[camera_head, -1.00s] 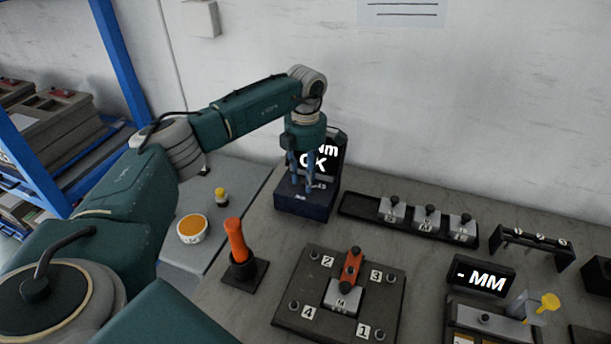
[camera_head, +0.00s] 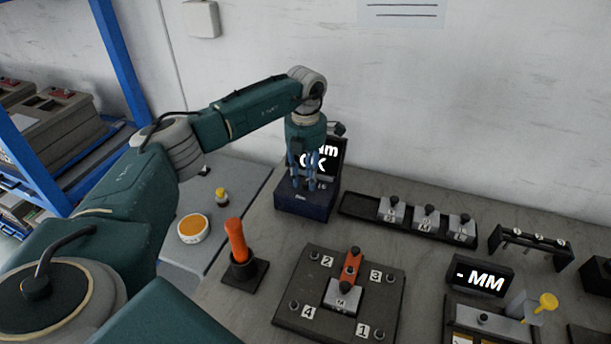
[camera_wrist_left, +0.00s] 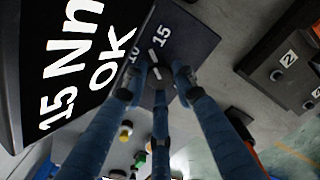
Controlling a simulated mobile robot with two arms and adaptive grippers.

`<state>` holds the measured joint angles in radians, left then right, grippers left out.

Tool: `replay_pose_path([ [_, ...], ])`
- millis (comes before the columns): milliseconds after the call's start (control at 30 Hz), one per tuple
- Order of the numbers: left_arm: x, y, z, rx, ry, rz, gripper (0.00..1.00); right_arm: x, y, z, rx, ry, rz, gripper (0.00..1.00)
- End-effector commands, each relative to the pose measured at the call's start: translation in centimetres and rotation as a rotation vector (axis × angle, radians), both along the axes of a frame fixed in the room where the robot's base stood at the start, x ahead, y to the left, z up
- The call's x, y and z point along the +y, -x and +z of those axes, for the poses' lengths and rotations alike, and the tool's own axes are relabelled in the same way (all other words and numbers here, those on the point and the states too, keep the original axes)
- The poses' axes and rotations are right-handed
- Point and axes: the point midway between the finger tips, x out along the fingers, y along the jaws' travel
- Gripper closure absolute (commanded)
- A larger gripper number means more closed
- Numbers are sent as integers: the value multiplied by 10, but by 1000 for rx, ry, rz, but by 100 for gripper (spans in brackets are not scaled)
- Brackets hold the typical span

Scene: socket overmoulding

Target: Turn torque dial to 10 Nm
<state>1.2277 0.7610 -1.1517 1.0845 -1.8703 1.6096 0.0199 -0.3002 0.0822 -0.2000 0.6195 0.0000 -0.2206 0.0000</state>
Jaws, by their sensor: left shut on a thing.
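The torque box (camera_head: 305,207) is a dark blue block at the back of the bench with a black screen (camera_head: 328,165) behind it. In the left wrist view the screen (camera_wrist_left: 72,65) reads 15 Nm OK. The box top there carries the labels 10 and 15 around the small dark dial (camera_wrist_left: 155,66), which has white marks. My left gripper (camera_head: 304,186) points down onto the box, its blue fingers shut around the dial. The fingers hide most of the dial, so its exact pointing is unclear. My right gripper is not in view.
An orange-handled tool (camera_head: 237,240) stands in a holder in front of the box. A numbered plate (camera_head: 290,310) with an orange clamp lies nearer the front. A black tray (camera_head: 360,206) with several metal blocks sits right of the box. A gauge display (camera_head: 481,277) stands farther right.

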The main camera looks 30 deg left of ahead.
Motion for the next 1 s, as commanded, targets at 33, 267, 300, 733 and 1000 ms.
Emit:
replay_pose_path([
  [33, 0, -1, 2, -4, 0, 46, 99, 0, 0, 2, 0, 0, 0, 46],
  [267, 1, -1, 2, -4, 0, 258, 99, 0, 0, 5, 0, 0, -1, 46],
  [300, 1, -1, 2, -4, -1, 292, 99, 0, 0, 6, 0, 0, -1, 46],
  [733, 1, -2, 3, -6, -1, 553, 99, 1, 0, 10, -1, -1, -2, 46],
  [1000, 1, -2, 3, -7, 0, 609, 99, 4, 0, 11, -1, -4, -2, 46],
])
